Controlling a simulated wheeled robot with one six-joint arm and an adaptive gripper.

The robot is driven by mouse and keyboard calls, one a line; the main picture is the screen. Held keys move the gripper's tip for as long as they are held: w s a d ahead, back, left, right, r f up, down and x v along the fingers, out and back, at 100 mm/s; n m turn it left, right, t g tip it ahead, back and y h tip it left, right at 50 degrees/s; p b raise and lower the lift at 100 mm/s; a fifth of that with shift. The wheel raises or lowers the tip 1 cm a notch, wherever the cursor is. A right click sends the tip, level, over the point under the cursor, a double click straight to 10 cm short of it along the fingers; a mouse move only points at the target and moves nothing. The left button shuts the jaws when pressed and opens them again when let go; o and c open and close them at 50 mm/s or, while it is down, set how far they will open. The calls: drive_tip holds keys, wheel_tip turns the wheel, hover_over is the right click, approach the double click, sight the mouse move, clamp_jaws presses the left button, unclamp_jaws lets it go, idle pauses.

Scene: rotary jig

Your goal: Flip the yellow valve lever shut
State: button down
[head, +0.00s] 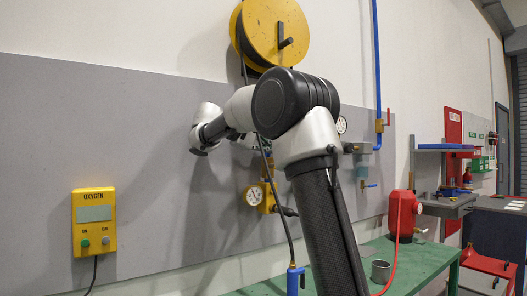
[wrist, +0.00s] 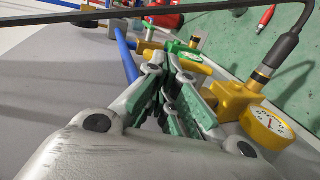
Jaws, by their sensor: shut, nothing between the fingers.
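In the wrist view my gripper (wrist: 172,72) is shut and empty, its green-padded fingers close together. Just past the fingertips are yellow fittings (wrist: 194,64) with a green part (wrist: 183,50), on or by a blue pipe (wrist: 127,55). I cannot tell which of these yellow parts is the valve lever, as the fingers cover part of them. A yellow block with a round gauge (wrist: 268,126) is right of the fingers. In the head view this gauge (head: 254,195) is on the grey panel below my wrist. My arm hides the fingertips and most of the fittings there.
The grey panel (head: 150,150) holds a yellow OXYGEN box (head: 94,222) at left. A yellow hose reel (head: 270,30) is above, with a dark hose hanging down. A green bench (head: 420,262) bears a red can (head: 402,215) and a grey cup (head: 381,271).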

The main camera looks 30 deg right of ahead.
drive_tip(key=d+y, duration=0.3)
drive_tip(key=d+f+y, duration=0.1)
drive_tip(key=d+y, duration=0.1)
drive_tip(key=y, duration=0.1)
drive_tip(key=shift+w+d+f+y, duration=0.1)
drive_tip(key=shift+d+f+y, duration=0.05)
drive_tip(key=shift+d+y, duration=0.2)
drive_tip(key=shift+r, duration=0.8)
drive_tip(key=a+r, duration=0.2)
drive_tip(key=a, duration=1.1)
drive_tip(key=shift+s+a+r, duration=0.25)
drive_tip(key=shift+a, duration=0.1)
